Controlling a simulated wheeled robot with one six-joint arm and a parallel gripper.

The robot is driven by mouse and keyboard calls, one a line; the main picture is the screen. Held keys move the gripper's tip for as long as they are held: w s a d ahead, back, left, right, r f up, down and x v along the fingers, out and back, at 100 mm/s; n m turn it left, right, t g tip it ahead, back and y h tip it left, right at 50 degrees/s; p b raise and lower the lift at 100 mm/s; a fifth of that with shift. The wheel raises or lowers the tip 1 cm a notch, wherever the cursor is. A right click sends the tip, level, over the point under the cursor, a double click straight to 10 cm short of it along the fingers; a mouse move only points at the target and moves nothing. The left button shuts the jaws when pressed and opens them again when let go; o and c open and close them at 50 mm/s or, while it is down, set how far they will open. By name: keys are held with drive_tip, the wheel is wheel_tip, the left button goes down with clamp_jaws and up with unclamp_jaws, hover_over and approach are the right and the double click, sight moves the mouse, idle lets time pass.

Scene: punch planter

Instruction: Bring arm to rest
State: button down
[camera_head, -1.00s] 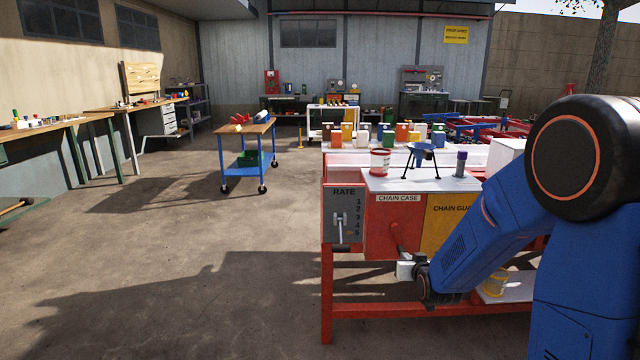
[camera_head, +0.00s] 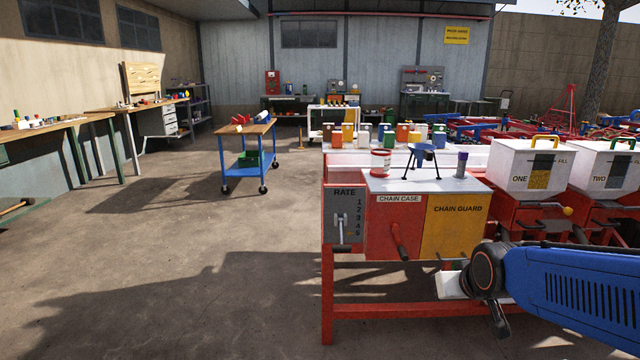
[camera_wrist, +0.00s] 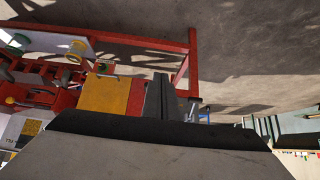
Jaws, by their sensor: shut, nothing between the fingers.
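My arm comes in from the right edge of the head view. Its dark round wrist joint is low in front of the red frame. My gripper (camera_wrist: 161,80) shows in the wrist view as dark fingers pressed together, with nothing between them. In that tilted view, the yellow chain guard (camera_wrist: 106,94) and the red frame (camera_wrist: 180,72) appear beyond the fingers. I see no contact with them. In the head view, a pale block sits at the wrist's left side, and the fingertips cannot be made out clearly.
The red planter with its chain case (camera_head: 393,228) and chain guard (camera_head: 455,225) stands close beyond my wrist. White hoppers marked ONE (camera_head: 528,166) and TWO (camera_head: 606,164) stand at the right. A blue cart (camera_head: 245,160) is farther back. The floor at left is open.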

drive_tip(key=s+g, duration=0.3)
drive_tip(key=s, duration=1.7)
drive_tip(key=shift+d+r, duration=0.25)
drive_tip(key=shift+w, duration=0.2)
drive_tip(key=w+f+m+t, duration=0.1)
drive_tip(key=w+f+t, duration=0.15)
drive_tip(key=w, duration=1.45)
drive_tip(key=w+f+m+t, duration=0.2)
drive_tip(key=w+t, duration=0.2)
drive_tip(key=w, duration=1.4)
drive_tip(key=w+a+f+m+t, duration=0.25)
drive_tip(key=w+f+t, duration=0.45)
drive_tip(key=w+f, duration=0.85)
drive_tip(key=w+r, duration=0.1)
drive_tip(key=w, duration=1)
drive_tip(key=shift+d+r, duration=0.25)
drive_tip(key=shift+d, duration=0.2)
drive_tip(key=shift+m+g, duration=0.25)
